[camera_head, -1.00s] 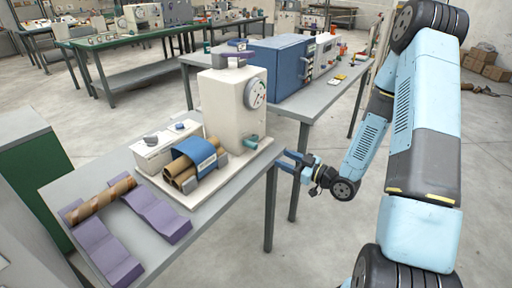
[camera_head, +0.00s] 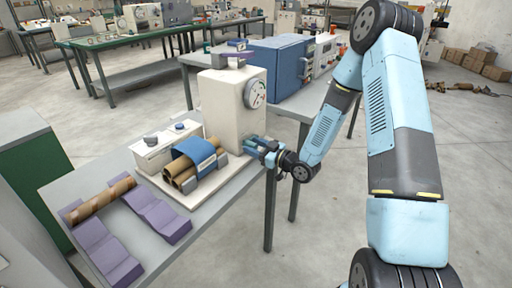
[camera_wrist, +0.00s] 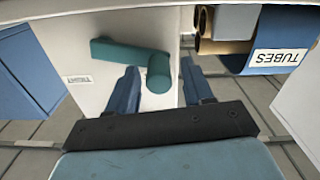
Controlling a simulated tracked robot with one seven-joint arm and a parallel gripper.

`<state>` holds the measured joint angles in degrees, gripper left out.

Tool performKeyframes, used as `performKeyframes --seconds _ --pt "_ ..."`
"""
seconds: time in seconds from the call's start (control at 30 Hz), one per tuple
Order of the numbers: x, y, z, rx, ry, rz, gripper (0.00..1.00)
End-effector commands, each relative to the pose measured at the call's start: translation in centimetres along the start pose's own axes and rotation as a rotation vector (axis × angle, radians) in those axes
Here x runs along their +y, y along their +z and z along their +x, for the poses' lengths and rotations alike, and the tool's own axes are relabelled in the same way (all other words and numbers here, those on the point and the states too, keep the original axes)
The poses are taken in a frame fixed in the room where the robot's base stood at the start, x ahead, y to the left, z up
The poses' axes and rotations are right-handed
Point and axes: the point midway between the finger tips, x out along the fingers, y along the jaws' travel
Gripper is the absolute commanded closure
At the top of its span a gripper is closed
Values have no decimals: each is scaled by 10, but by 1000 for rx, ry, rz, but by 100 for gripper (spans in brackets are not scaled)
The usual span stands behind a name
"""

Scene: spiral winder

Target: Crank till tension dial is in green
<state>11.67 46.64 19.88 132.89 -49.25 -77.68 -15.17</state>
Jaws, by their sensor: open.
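The spiral winder's cream housing (camera_head: 222,112) stands on the near bench, with the round tension dial (camera_head: 255,94) on its upper right face. The dial's needle and colours are too small to read surely. The teal crank shows in the wrist view, with its arm (camera_wrist: 115,50) running left from a round handle (camera_wrist: 159,73). My gripper (camera_wrist: 160,88) is open, its two blue fingers on either side of the handle; I cannot tell if they touch it. In the head view my gripper (camera_head: 257,145) is at the housing's lower right and mostly hides the crank.
A blue "TUBES" holder (camera_head: 194,150) with cardboard tubes sits left of the housing. Purple cradles (camera_head: 160,216) carry another tube (camera_head: 102,198) on the grey bench (camera_head: 185,231). A blue cabinet (camera_head: 278,68) stands behind.

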Motion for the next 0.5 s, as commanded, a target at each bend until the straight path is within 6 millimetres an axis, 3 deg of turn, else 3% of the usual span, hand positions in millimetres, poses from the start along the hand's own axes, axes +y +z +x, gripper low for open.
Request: performKeyframes --seconds 0.3,0.5 --pt "0 0 2 0 0 0 49" --pt "0 0 2 0 0 0 68"
